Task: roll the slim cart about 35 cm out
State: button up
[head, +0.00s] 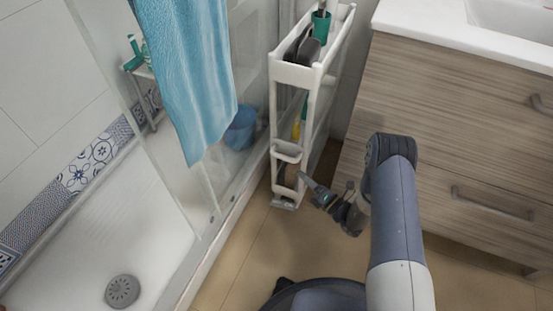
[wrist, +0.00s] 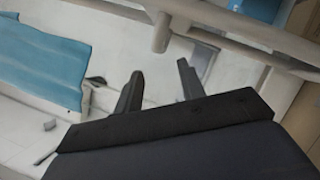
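The slim cart (head: 311,76) is a tall, narrow white trolley. In the head view it stands upright in the gap between the shower glass and the wooden vanity. A small white bin-like part (head: 287,152) shows low on its front. My gripper (head: 322,183) is low in front of the cart, to the right of that part, and looks apart from it. In the wrist view my gripper (wrist: 157,82) has its two dark fingers spread with nothing between them. A pale rail and post (wrist: 161,32), apparently of the cart, lie beyond the fingertips.
The wooden vanity (head: 450,120) with drawer handles stands close on the right. The shower glass and its white sill (head: 228,232) run along the left. A blue towel (head: 190,75) hangs there. Bottles and dark items are in the cart's top. Tan floor (head: 255,262) in front is open.

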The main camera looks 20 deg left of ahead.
aim_at(283, 157)
jog(key=b+x, duration=0.2)
jog(key=x, duration=0.8)
jog(key=shift+w+a+r, duration=0.1)
jog(key=shift+a+r, duration=0.1)
jog(key=shift+a, duration=0.05)
jog(key=shift+c, duration=0.4)
grip_shut()
